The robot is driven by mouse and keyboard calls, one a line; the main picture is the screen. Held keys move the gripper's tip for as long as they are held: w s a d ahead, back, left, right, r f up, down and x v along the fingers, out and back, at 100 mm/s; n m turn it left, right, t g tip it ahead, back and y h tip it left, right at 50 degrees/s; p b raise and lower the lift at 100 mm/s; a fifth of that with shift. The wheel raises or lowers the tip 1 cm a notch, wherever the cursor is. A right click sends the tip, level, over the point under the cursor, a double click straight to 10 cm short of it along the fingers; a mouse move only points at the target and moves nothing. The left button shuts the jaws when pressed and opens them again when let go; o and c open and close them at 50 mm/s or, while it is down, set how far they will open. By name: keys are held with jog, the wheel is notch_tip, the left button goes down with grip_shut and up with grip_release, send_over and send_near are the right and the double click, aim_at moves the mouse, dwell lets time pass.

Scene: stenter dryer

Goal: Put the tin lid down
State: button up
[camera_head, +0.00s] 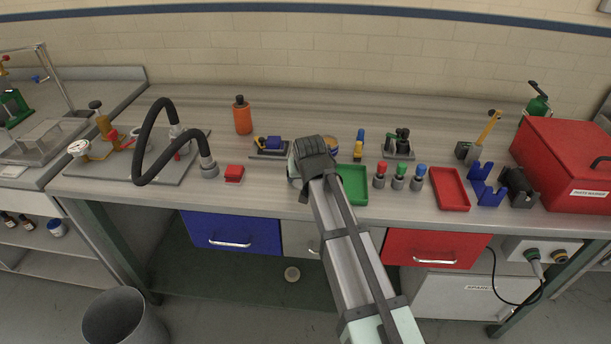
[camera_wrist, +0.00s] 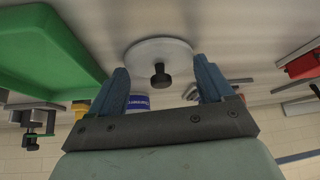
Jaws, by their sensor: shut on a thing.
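The tin lid (camera_wrist: 148,52), a pale grey disc with a black knob, shows in the wrist view between the two blue fingers of my gripper (camera_wrist: 162,72). My gripper is shut on the lid across its rim. In the head view my gripper (camera_head: 296,176) is over the middle of the bench, left of the green tray, and hides the lid. I cannot tell whether the lid touches the bench. A tin with a blue label (camera_wrist: 138,102) is partly hidden behind a finger in the wrist view; its tan top (camera_head: 331,146) shows behind my gripper in the head view.
The green tray (camera_head: 353,184) is close on the right, with several coloured-cap pieces (camera_head: 399,178) beyond it. A red block (camera_head: 234,173) and a blue-topped device (camera_head: 271,146) stand to the left. Bare bench (camera_head: 265,192) lies between the red block and my gripper.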

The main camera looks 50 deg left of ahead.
jog(key=shift+f, duration=0.15)
jog(key=o, duration=0.9)
jog(key=v, duration=1.2)
